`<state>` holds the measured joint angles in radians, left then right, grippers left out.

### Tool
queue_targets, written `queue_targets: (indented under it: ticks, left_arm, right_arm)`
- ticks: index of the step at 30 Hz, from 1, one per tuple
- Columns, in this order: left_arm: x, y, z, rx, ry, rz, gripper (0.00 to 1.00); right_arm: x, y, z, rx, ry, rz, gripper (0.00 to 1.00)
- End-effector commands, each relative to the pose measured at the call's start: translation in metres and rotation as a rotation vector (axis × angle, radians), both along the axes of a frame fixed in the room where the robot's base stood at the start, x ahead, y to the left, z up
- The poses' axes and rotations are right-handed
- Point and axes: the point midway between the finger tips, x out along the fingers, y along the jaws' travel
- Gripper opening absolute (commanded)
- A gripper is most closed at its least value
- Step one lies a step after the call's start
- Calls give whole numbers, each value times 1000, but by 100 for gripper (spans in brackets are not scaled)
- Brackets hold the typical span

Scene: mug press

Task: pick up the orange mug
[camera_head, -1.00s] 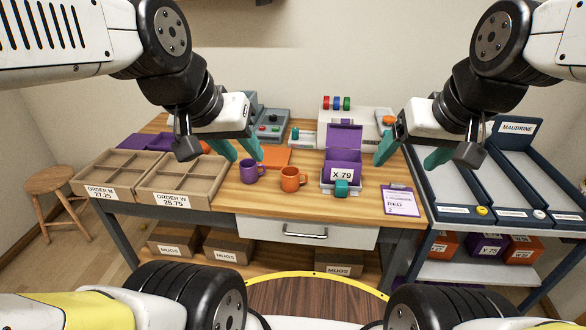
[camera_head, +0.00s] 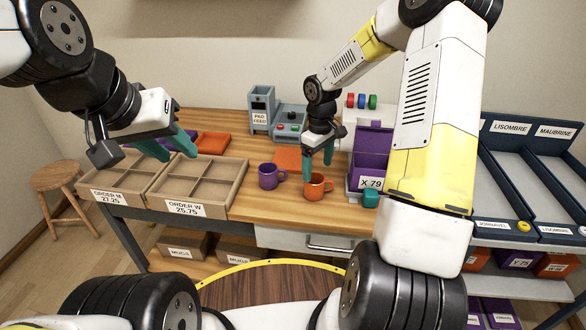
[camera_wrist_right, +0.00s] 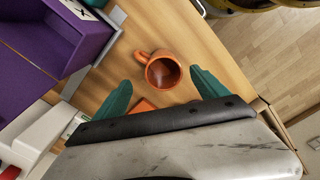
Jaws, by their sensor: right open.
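The orange mug (camera_head: 316,187) stands upright on the wooden table, right of the purple mug (camera_head: 269,176). My right gripper (camera_head: 318,160) is open and points down, just above and behind the orange mug. In the right wrist view the orange mug (camera_wrist_right: 162,70) lies ahead of and between the two teal fingertips (camera_wrist_right: 162,85), with its handle to the left and nothing held. My left gripper (camera_head: 168,150) hangs over the order trays at the left, its teal fingers apart and empty.
Compartment trays (camera_head: 200,185) stand left of the mugs. The pad feed machine (camera_head: 262,108) stands behind. My right arm hides part of the table's right side.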

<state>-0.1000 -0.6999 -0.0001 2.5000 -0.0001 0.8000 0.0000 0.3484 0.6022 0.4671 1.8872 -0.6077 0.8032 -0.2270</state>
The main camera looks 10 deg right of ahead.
Motion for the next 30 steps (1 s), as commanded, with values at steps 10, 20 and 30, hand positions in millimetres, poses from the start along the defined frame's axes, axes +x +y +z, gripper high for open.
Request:
queue_targets:
  ticks: [10, 20, 30]
  left_arm:
    - [0, 0, 0, 0, 0, 0, 36]
    - [0, 0, 0, 0, 0, 0, 36]
    - [0, 0, 0, 0, 0, 0, 36]
  right_arm:
    - [0, 1, -37, 6, 8, 9, 83]
    - [-6, 0, -81, 6, 8, 9, 83]
    - [-5, 0, -85, 5, 6, 7, 76]
